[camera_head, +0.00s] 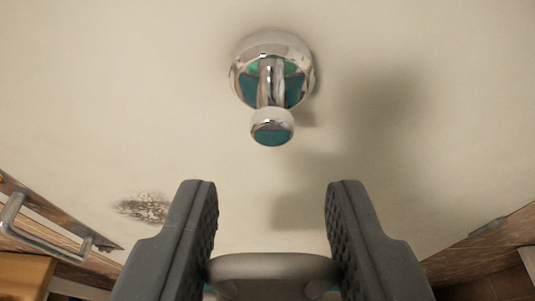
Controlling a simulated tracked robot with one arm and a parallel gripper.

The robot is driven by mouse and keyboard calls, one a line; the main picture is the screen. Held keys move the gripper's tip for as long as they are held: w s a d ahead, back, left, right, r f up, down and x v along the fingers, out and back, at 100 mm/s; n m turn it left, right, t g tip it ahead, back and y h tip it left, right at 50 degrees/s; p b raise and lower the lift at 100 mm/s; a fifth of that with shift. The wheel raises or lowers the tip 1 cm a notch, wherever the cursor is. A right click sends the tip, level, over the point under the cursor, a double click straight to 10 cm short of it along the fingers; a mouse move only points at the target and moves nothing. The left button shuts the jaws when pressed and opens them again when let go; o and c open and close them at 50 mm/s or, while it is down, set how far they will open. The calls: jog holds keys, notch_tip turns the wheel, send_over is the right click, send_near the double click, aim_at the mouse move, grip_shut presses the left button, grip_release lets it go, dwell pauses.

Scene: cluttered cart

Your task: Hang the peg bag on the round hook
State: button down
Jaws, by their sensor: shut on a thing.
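The round hook (272,88) is a shiny chrome peg with a round wall plate and a knob at its end. It is fixed to the pale wall at the top centre and nothing hangs on it. My gripper (272,205) is below the hook in the picture, apart from it. Its two dark grey padded fingers are shut on a smooth grey-beige bar (272,264), which looks like the handle of the peg bag. A little teal shows under the bar. The rest of the bag is hidden below the picture's edge.
The pale wall (130,80) around the hook is clear, with a dark worn patch (143,208) at the lower left. A metal handle (40,235) is at the left edge. Brown wooden or brick-like surfaces show in both lower corners.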

aim_at(274, 99)
jog(key=shift+w, duration=0.2)
jog(key=shift+w+f+p, duration=0.2)
jog(key=shift+w+p, duration=0.8)
jog(key=shift+w, duration=1.75)
jog(key=shift+w+r, duration=0.2)
jog(key=shift+w, duration=0.25)
jog(key=shift+f, duration=0.1)
jog(key=shift+f+b, duration=0.25)
jog(key=shift+b, duration=0.25)
